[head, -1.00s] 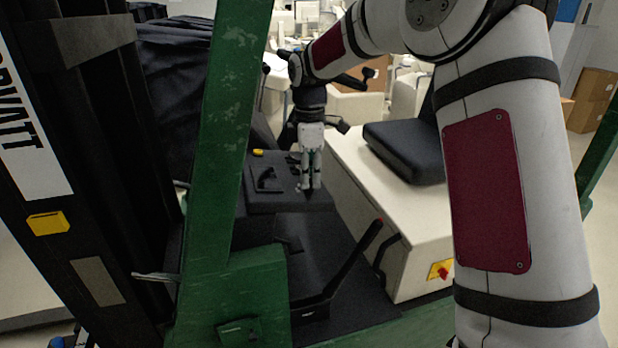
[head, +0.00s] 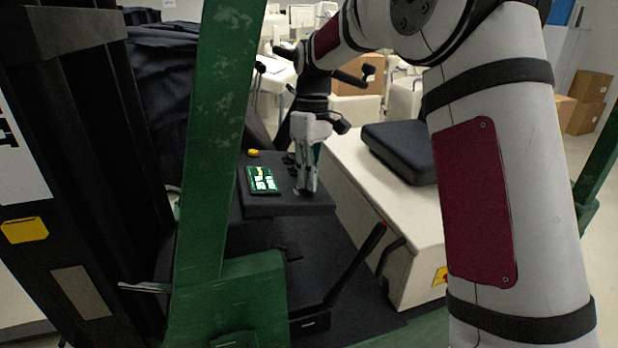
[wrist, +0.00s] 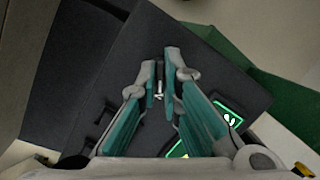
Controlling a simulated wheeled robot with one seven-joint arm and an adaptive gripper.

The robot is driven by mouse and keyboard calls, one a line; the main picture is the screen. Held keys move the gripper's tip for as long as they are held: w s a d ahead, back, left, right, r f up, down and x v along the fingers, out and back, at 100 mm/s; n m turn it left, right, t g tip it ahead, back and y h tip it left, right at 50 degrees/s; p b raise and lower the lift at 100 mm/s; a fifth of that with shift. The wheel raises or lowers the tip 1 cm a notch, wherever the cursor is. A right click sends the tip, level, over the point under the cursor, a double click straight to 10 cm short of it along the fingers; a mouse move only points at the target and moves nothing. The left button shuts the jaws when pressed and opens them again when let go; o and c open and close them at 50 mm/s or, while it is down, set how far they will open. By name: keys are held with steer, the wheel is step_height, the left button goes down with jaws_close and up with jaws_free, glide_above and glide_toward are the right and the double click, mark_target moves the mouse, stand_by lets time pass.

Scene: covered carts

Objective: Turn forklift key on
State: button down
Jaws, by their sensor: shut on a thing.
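My gripper (head: 306,184) reaches down onto the black console (head: 285,208) of the forklift. In the wrist view my gripper (wrist: 160,78) has its two teal-lined fingers closed on the small metallic key (wrist: 159,88), which shows as a thin strip between the fingertips. The key's lower end and its slot are hidden. The console's display panel (head: 262,179), left of my gripper in the head view, is lit green and white. Part of the lit display (wrist: 228,114) also shows right of the fingers in the wrist view.
A green forklift post (head: 212,140) stands left of the console. A lever with a red tip (head: 358,262) rises in front of it. A black seat (head: 400,152) on a cream housing (head: 372,200) is to the right. A yellow button (head: 253,153) sits behind the display.

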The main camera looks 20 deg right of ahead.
steer(key=shift+r+m, duration=0.1)
steer(key=shift+m, duration=0.3)
steer(key=c, duration=1.8)
jaws_free()
steer(key=shift+o, duration=0.2)
step_height(320, 180, up, 12)
steer(key=w+d, duration=0.1)
steer(key=w, duration=0.1)
steer(key=shift+d+f, duration=0.15)
steer(key=shift+f, duration=0.05)
steer(key=shift+w, duration=0.1)
